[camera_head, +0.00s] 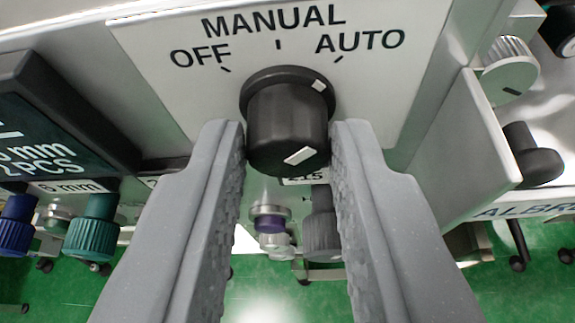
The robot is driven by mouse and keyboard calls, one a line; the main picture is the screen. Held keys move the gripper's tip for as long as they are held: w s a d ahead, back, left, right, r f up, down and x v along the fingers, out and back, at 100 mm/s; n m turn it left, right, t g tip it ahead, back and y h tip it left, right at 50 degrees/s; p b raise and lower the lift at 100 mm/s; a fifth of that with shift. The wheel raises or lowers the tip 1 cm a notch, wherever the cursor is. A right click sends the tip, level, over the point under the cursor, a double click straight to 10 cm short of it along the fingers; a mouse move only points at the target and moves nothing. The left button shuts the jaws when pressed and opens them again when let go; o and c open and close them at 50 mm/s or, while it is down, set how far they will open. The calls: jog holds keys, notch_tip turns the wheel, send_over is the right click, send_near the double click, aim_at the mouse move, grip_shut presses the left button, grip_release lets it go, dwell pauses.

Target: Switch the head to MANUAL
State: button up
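The head's selector knob (287,115) is black and round, on a pale panel in the upper middle of the head camera view. The OFF (200,55), MANUAL (273,20) and AUTO (360,41) labels are printed in an arc above it. White marks on the knob's base and end face lie right of its middle, and the base mark points up and right toward AUTO. My gripper (287,135) has one grey finger on each side of the knob. Both fingertips are against its sides with no clear gap.
A dark display (50,130) is at the left, with blue (15,227) and green (92,228) knobs below it. A pale plate (470,150), a grey dial (508,70) and a black knob (535,155) are at the right. Green floor (270,300) shows below.

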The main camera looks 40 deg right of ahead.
grip_shut()
jog(key=shift+a, duration=0.15)
jog(key=shift+n+b, duration=0.3)
jog(key=shift+w+n+g+h+b, duration=0.15)
jog(key=shift+n+g+h+b, duration=0.45)
jog(key=shift+n, duration=0.3)
jog(key=n+g+h+b, duration=0.1)
jog(key=n, duration=0.2)
jog(key=shift+w+a+h, duration=0.1)
jog(key=shift+h, duration=0.2)
jog(key=shift+n+g, duration=0.3)
jog(key=shift+n, duration=0.1)
